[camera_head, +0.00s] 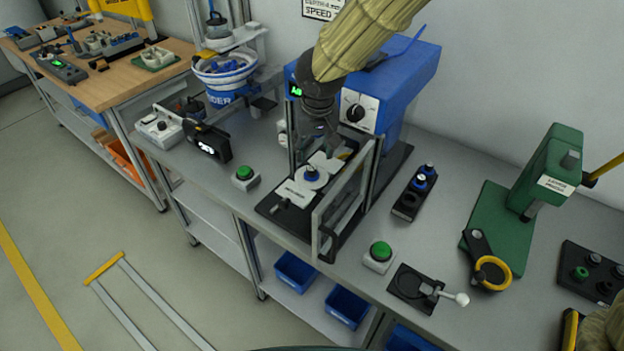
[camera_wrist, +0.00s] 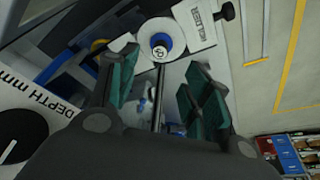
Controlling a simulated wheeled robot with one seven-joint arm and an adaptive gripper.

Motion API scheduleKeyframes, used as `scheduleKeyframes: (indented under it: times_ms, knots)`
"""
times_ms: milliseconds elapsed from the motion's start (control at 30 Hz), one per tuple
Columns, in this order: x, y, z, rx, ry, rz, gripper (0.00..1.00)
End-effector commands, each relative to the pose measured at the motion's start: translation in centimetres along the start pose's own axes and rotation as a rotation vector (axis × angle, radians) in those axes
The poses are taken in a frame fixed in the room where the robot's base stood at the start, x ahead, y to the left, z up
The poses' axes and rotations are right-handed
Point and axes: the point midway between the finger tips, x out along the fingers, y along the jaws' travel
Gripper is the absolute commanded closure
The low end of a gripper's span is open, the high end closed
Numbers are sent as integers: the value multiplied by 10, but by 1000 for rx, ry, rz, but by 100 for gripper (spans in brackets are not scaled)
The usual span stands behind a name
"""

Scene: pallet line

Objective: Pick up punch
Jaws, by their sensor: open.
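A small blue-collared round piece (camera_head: 311,173), which may be the punch, stands on a white disc in the blue machine's fixture (camera_head: 285,198). In the wrist view the blue-collared piece (camera_wrist: 160,46) shows a pale top, just beyond the fingertips. My gripper (camera_head: 322,150) reaches in under the blue machine (camera_head: 400,85), above and behind the piece. In the wrist view my gripper (camera_wrist: 163,80) has its green-padded fingers apart with nothing between them. Two more blue-topped pieces stand in a black holder (camera_head: 408,205) to the right. No label shows which piece is the punch.
A clear guard panel (camera_head: 345,200) with a metal frame stands close on the right of the fixture. Green buttons (camera_head: 380,251) sit on the bench. A green press (camera_head: 515,210) is at the right, a blue-and-white bowl (camera_head: 226,75) at the left.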

Motion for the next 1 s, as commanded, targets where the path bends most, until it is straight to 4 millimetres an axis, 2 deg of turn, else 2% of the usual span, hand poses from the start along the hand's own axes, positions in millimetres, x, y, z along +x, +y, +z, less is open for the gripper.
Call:
scheduleKeyframes:
  times_ms: [300, 667, 1000]
  knots:
    - [38, 0, 0, -1, -2, 1, 51]
    - [55, 0, 1, -2, -3, 1, 51]
    - [89, 1, 2, -2, -2, 2, 51]
